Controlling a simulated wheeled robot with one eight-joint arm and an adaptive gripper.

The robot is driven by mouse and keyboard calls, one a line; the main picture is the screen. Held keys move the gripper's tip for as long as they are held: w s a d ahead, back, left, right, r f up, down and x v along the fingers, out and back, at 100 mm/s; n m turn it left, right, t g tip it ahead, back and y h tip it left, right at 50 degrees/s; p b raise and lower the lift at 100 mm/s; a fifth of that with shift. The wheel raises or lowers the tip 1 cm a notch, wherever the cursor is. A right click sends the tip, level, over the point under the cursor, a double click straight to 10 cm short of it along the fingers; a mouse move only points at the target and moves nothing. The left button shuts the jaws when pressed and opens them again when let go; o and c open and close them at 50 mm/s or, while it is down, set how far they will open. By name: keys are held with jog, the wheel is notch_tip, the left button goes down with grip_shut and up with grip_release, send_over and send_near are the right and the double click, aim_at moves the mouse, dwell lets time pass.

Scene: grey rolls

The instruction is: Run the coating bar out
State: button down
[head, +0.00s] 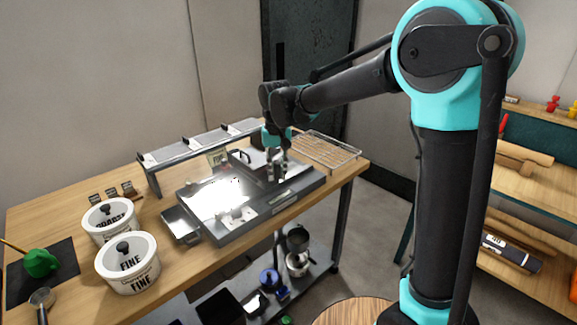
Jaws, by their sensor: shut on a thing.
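A flat metal coating plate (213,193) lies on the wooden table, with a bright glare on its left half. My gripper (277,173) is low over the right part of the plate, pointing down. It is shut on the coating bar, which is small here and mostly hidden by the fingers. Small pale pieces (238,216) sit at the plate's front edge. A shallow metal tray (181,225) is at the plate's left end.
Tubs marked FINE (128,265) and COARSE (108,222) stand at the left. A long raised rack (198,142) runs behind the plate. A wire rack (326,150) lies to the right. A green object (41,263) rests on a dark mat. Pots stand on the lower shelf.

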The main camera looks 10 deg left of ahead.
jog(key=shift+s+a, duration=0.3)
jog(key=shift+s, duration=0.1)
jog(key=c, duration=1.4)
grip_release()
notch_tip(320, 180, up, 12)
